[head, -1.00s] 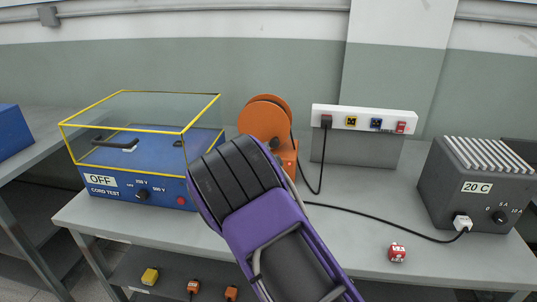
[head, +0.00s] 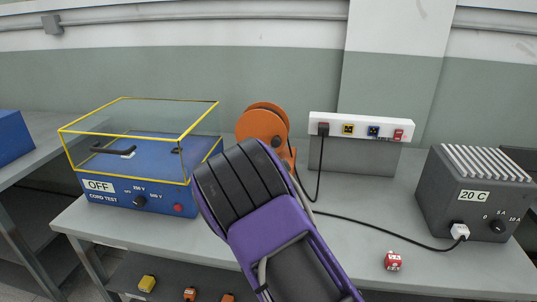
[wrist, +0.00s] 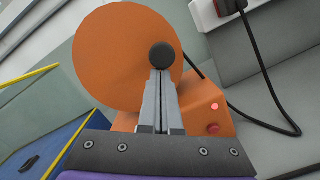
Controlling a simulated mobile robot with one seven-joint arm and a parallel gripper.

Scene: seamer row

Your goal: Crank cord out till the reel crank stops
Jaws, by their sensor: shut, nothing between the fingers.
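The orange cord reel (head: 262,122) stands on the grey bench, partly hidden by my purple and black arm in the head view. In the wrist view its round orange disc (wrist: 115,60) fills the upper left, and a black crank knob (wrist: 162,56) shows near the disc's right side. My gripper (wrist: 161,76) is shut, its two grey fingers side by side and pointing at the knob. The fingertips end at the knob in the picture; I cannot tell whether they touch it. The reel's orange base (wrist: 205,105) carries a lit red lamp and a red button.
A blue cord tester (head: 115,190) with a clear yellow-edged cover and an OFF sign stands left. A white socket strip (head: 362,127) stands behind, with a black cord plugged in.

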